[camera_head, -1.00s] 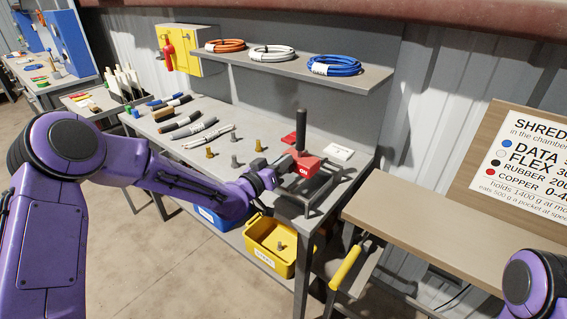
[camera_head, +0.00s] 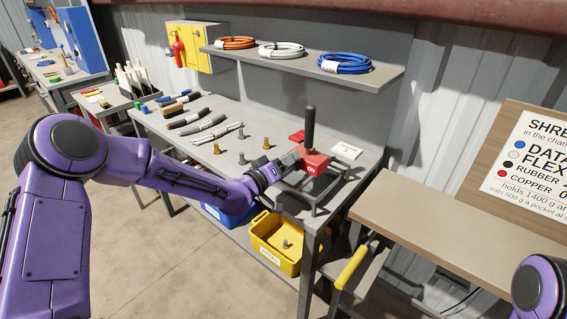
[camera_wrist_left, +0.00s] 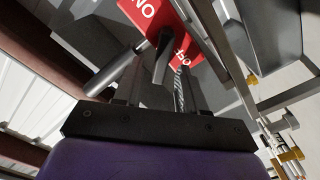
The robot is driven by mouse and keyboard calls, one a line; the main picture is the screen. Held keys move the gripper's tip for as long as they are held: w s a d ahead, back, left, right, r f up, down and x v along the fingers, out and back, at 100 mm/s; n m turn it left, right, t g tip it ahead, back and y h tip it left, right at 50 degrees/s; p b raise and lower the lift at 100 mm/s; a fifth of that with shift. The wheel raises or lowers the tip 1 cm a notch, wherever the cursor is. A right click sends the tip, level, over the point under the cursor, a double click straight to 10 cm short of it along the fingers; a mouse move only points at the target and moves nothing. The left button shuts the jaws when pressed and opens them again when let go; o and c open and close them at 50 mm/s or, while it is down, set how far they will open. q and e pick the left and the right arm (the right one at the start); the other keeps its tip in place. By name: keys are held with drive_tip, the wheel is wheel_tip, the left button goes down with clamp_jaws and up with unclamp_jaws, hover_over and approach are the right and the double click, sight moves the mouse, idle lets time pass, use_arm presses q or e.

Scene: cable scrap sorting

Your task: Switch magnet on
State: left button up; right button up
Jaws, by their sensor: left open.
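The magnet is a red block (camera_head: 313,166) marked ON, with a black upright handle (camera_head: 309,128), at the bench's right end. In the left wrist view the red block (camera_wrist_left: 203,28) fills the top centre, with ON on one side and OFF lettering on another. A dark lever (camera_wrist_left: 162,55) sticks out from the block towards my left gripper. My left gripper (camera_head: 285,165) is open at the block's left side. In the left wrist view, my left gripper's two fingers (camera_wrist_left: 157,88) stand either side of the lever; contact is unclear. My right gripper is out of view.
A grey metal frame (camera_head: 318,207) lies beneath the block. A yellow bin (camera_head: 270,262) and a blue bin (camera_head: 222,219) sit below. A shelf (camera_head: 290,65) with cable coils hangs above.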

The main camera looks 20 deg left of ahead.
use_arm(q)
drive_tip(key=b+v, duration=0.1)
drive_tip(key=v, duration=0.9)
drive_tip(key=shift+s, duration=0.2)
drive_tip(key=shift+a+r, duration=0.1)
drive_tip(key=shift+a, duration=0.15)
